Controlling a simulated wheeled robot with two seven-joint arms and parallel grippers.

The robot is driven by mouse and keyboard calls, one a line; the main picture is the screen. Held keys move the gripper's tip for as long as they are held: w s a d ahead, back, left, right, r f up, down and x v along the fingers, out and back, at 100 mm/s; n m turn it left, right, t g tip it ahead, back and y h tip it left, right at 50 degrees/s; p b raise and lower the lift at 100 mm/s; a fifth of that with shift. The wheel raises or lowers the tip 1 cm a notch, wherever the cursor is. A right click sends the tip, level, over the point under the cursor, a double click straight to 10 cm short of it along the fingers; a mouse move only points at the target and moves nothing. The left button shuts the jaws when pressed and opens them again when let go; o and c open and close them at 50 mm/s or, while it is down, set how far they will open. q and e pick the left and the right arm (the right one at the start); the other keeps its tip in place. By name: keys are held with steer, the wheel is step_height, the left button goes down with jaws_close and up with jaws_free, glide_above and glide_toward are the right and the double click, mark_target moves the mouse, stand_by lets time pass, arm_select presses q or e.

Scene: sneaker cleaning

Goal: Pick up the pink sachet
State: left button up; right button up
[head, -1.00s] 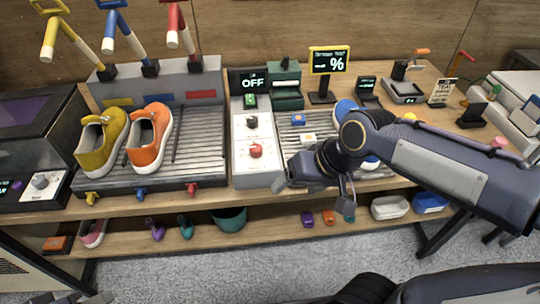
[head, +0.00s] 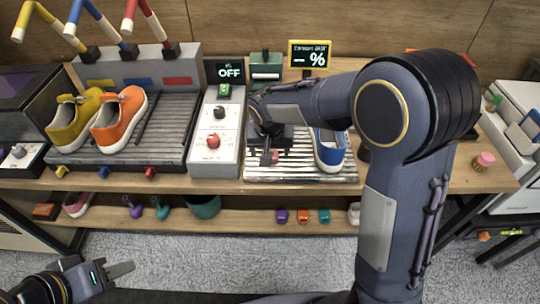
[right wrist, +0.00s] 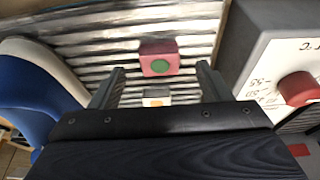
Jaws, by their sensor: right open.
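The pink sachet (right wrist: 158,62), a small block with a green dot, lies on the ribbed rack (right wrist: 95,38) in the right wrist view. In the head view a small part of it (head: 271,157) shows below my right gripper (head: 268,143). My right gripper (right wrist: 158,88) is open and empty, its two fingers on either side of the line to the sachet, with the sachet beyond the fingertips. A white sachet with an orange mark (right wrist: 157,98) lies between the fingers' lines, nearer the palm. My left gripper (head: 105,268) is low at the left, away from the table; its jaw opening is unclear.
A blue shoe (head: 328,150) stands on the rack to the right of my right gripper. A control box (head: 215,140) with a red knob stands close on its left. Yellow and orange shoes (head: 118,120) stand on another rack. A pink-topped jar (head: 485,160) is far right.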

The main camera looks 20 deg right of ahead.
steer(key=x, duration=0.2)
steer(key=shift+w+f, duration=0.1)
steer(key=shift+f, duration=0.15)
steer(key=c, duration=1.1)
steer(key=shift+o, duration=0.2)
steer(key=shift+r, duration=0.1)
